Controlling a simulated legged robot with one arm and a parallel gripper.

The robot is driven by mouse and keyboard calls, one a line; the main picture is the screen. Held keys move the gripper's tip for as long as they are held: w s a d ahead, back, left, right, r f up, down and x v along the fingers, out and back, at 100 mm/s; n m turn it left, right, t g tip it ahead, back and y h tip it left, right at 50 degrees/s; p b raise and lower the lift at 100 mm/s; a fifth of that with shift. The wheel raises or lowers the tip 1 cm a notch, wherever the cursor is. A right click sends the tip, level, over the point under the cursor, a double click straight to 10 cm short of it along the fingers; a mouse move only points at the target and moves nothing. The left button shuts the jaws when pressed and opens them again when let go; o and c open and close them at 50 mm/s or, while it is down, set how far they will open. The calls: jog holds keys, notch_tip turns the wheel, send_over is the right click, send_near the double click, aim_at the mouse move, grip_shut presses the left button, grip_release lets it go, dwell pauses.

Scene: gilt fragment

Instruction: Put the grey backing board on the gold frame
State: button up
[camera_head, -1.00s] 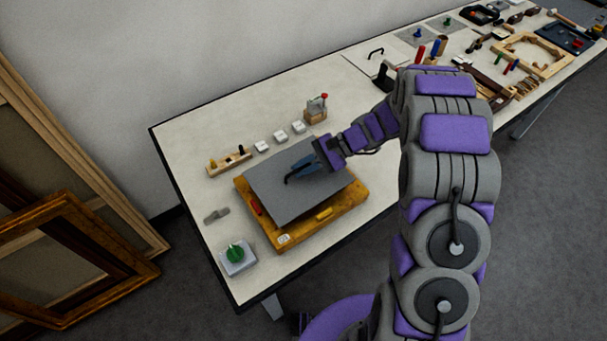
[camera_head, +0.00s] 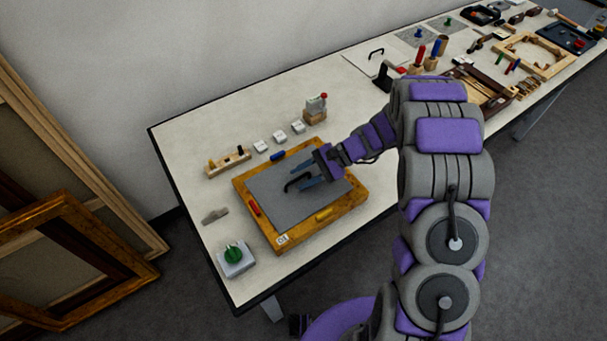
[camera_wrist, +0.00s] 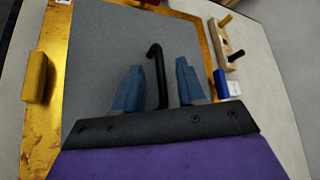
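The grey backing board (camera_head: 288,207) lies within the border of the gold frame (camera_head: 345,205) on the table, and looks flat and roughly square to it. The board also shows in the wrist view (camera_wrist: 98,60), with the gold frame (camera_wrist: 45,120) along its left and top sides. A black bent handle (camera_wrist: 156,70) stands on the board. My gripper (camera_head: 300,183) is over the board. In the wrist view its two blue fingers stand apart on either side of the handle, with gaps, so my gripper (camera_wrist: 158,82) is open. The board's near edge is hidden behind my gripper.
Yellow (camera_head: 324,214), red (camera_head: 255,208) and blue (camera_head: 278,155) blocks sit on the frame's border. A wooden peg rack (camera_head: 228,162), white blocks (camera_head: 280,136) and a green-knobbed block (camera_head: 235,257) stand around it. The table's left end has bare space.

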jog(key=shift+r, duration=0.25)
jog(key=p+v, duration=0.2)
jog(key=v, duration=1)
jog(key=shift+p, duration=0.35)
jog(key=s+a+r+n+g+h, duration=0.1)
jog(key=s+r+n+h, duration=0.15)
jog(key=s+r, duration=0.5)
jog(key=s+r+n+h, duration=0.2)
jog(key=s+r+h, duration=0.2)
jog(key=s, duration=0.6)
jog(key=s+d+r+n+t+h, duration=0.1)
jog(key=s+d+h, duration=0.1)
jog(key=s, duration=0.6)
jog(key=s+d+r+n+t+h, duration=0.1)
jog(key=s+d+r+n+h, duration=0.1)
jog(key=s, duration=0.7)
jog(key=shift+s+d+h, duration=0.2)
jog(key=shift+d+h, duration=0.3)
jog(key=shift+h, duration=0.05)
